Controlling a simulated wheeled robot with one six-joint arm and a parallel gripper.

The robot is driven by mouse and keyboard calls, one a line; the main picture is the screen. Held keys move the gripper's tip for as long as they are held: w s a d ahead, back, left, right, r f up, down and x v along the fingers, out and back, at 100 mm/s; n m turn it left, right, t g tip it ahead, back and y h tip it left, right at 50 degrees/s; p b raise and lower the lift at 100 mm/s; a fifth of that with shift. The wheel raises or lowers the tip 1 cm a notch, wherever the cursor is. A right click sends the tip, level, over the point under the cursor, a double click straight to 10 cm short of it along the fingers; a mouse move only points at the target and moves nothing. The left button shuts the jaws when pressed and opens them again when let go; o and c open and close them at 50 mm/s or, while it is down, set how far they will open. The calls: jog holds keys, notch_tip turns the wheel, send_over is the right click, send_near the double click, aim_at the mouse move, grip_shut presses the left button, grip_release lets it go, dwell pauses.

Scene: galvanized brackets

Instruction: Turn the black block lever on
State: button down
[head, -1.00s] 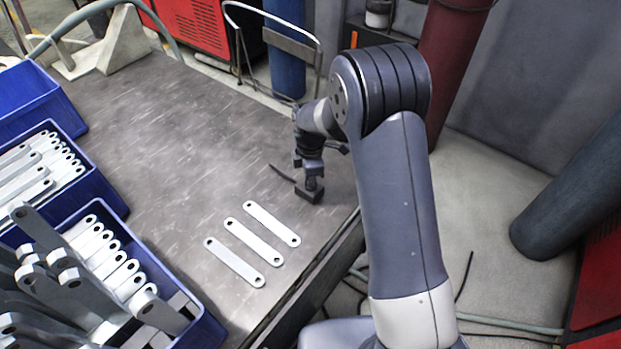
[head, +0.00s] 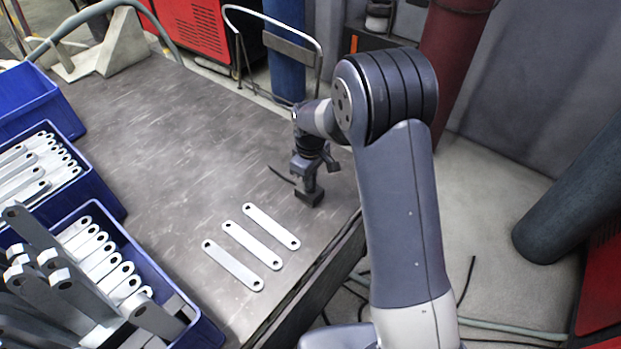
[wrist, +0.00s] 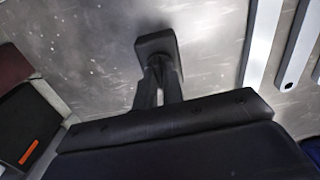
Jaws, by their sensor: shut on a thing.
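A small black block (head: 308,198) sits on the grey metal table, near its right edge. It also shows at the top middle of the wrist view (wrist: 154,43). My gripper (head: 309,184) points down onto the block from above. In the wrist view its two dark fingers (wrist: 160,72) are close together and meet at the block. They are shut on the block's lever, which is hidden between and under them. I cannot tell the lever's angle.
Three flat galvanized brackets (head: 252,245) lie side by side on the table in front of the block. Blue bins (head: 112,212) full of brackets stand at the left. The table's middle is clear.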

jog(key=shift+m, duration=0.4)
jog(key=c, duration=1.5)
grip_release()
notch_tip(320, 180, up, 11)
jog(key=shift+f, duration=0.1)
notch_tip(320, 180, down, 11)
jog(key=shift+r, duration=0.1)
jog(key=shift+n, duration=0.3)
